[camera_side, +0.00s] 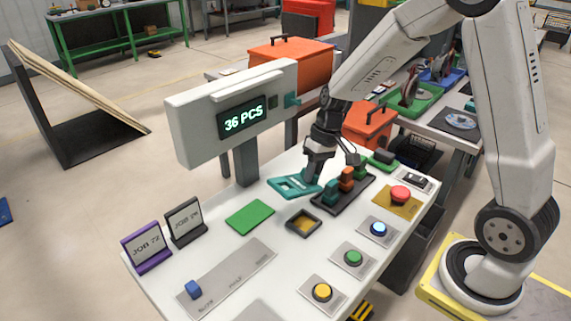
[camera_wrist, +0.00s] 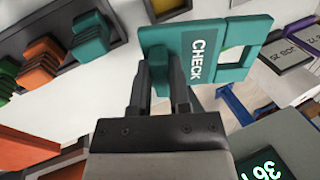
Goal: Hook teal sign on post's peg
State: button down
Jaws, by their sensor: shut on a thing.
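The teal sign (camera_side: 290,186) is a flat plate with a rectangular cut-out. In the wrist view the sign (camera_wrist: 222,62) shows the white word CHECK and the cut-out on its right. My gripper (camera_side: 314,177) is shut on the sign's teal grip block, which shows between the fingers in the wrist view (camera_wrist: 158,68). The sign lies roughly flat at the table's back edge; I cannot tell if it touches the table. The grey post (camera_side: 246,162) carries a display box reading 36 PCS. A short teal peg (camera_side: 292,99) sticks out at the box's right end, above the sign and apart from it.
A dark rack (camera_side: 330,205) with teal, orange and green blocks stands close right of the sign. A square dark tray (camera_side: 303,223) and a green mat (camera_side: 250,217) lie in front. Push buttons line the right edge; two job cards (camera_side: 146,246) stand at left.

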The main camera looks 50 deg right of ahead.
jog(key=shift+s+a+f+m+t+y, duration=0.1)
jog(key=shift+s+a+m+t+y, duration=0.1)
jog(key=shift+a+y, duration=0.25)
jog(key=shift+s+a+m+t+y, duration=0.1)
jog(key=shift+a+m+t+y, duration=0.15)
jog(key=shift+y, duration=0.3)
jog(key=shift+w+a+m+t+y, duration=0.15)
jog(key=shift+a+m+t+y, duration=0.25)
jog(key=shift+y, duration=0.5)
jog(key=shift+w+d+r+m+t+y, duration=0.1)
jog(key=shift+w+r+m+t+y, duration=0.2)
jog(key=shift+t+y, duration=0.2)
jog(key=shift+w+r+m+t+y, duration=0.2)
jog(key=shift+m+t+y, duration=0.15)
jog(key=shift+t+y, duration=0.15)
jog(key=shift+w+d+r+m+t+y, duration=0.25)
jog(key=shift+w+d+m+t+y, duration=0.1)
jog(key=shift+m+t+y, duration=0.25)
jog(key=w+d+r+m+t+h, duration=0.1)
jog(key=d+m+t+h, duration=0.4)
jog(key=d+m+t, duration=0.4)
jog(key=shift+w+d+t+h, duration=0.4)
jog(key=shift+d+t, duration=1.15)
jog(key=shift+d, duration=0.3)
jog(key=shift+w, duration=0.25)
